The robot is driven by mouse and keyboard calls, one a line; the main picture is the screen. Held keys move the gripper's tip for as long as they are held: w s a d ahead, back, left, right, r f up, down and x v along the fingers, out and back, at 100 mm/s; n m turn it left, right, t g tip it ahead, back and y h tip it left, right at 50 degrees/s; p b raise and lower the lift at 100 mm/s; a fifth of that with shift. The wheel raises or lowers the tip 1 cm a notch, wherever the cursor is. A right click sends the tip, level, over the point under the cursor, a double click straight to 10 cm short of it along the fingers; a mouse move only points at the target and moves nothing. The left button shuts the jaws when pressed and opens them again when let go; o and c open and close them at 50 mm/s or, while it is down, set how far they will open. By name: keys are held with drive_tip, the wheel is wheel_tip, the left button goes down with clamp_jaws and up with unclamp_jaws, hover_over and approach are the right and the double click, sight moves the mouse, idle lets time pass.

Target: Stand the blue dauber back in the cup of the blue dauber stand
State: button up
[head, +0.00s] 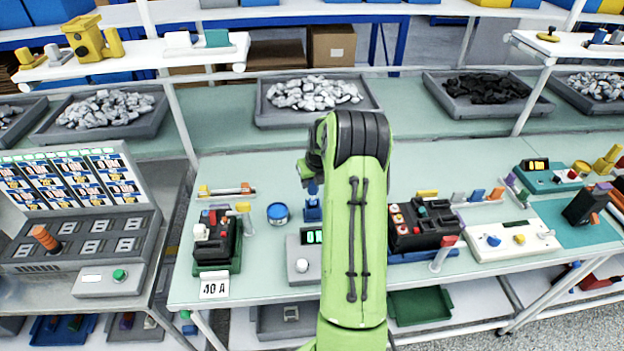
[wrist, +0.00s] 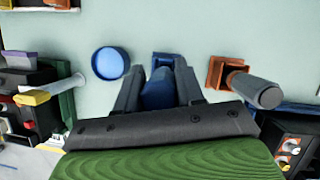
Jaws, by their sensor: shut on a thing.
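My gripper (wrist: 158,80) is shut on the blue dauber (wrist: 157,92), which sits between the two dark fingers in the wrist view. In the head view a little of the blue dauber (head: 312,186) shows beside my green arm, and most of my gripper is hidden. The blue dauber stand (head: 312,212) is on the table just below it. In the wrist view the blue stand (wrist: 167,60) shows just beyond the fingertips, partly covered by the dauber and fingers. I cannot tell whether the dauber's lower end is in the cup or above it.
A round blue pot (head: 278,212) stands left of the stand. In the wrist view an orange stand (wrist: 218,74) with a grey-ended dauber (wrist: 256,88) is close on the right. Breaker fixtures (head: 217,238) and (head: 422,225) flank the area. Clear tabletop lies behind.

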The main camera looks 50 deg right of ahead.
sight(312, 192)
drive_tip(key=shift+f+b, duration=1.8)
drive_tip(key=shift+f, duration=0.7)
drive_tip(key=o, duration=1.1)
drive_tip(key=shift+r, duration=0.1)
drive_tip(key=p+v, duration=0.1)
drive_tip(key=v, duration=1.4)
drive_tip(key=shift+s+a+r, duration=0.1)
drive_tip(key=shift+s+r, duration=0.05)
drive_tip(key=shift+r, duration=0.15)
